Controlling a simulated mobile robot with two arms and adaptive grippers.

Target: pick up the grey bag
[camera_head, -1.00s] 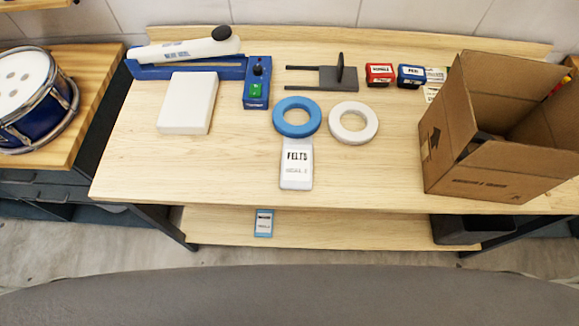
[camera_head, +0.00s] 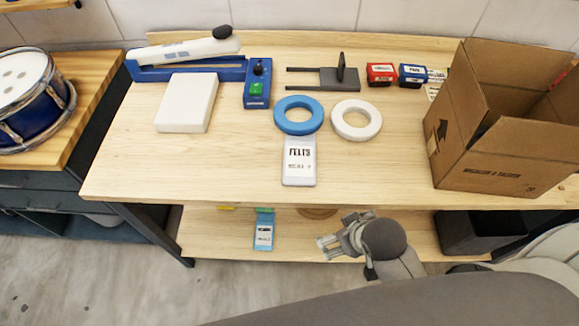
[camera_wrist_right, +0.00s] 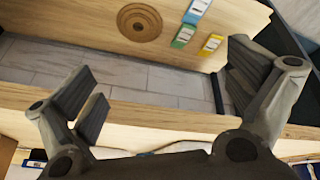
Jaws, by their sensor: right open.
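A pale grey bag (camera_head: 299,165) with dark lettering that looks like FELTS lies flat near the front edge of the tabletop, in the head view. Its far end touches or lies just under the blue ring (camera_head: 298,116); I cannot tell which. My right gripper (camera_head: 329,244) is in front of the bench, lower and to the right of the bag, apart from it. In the right wrist view its fingers (camera_wrist_right: 165,92) are spread wide with nothing between them. My left gripper is not in view.
A white ring (camera_head: 356,120) lies right of the blue ring. An open cardboard box (camera_head: 490,160) stands at the right end of the bench (camera_head: 230,175). A blue bag (camera_head: 263,232) lies on the lower shelf (camera_head: 220,245). The tabletop left of the grey bag is clear.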

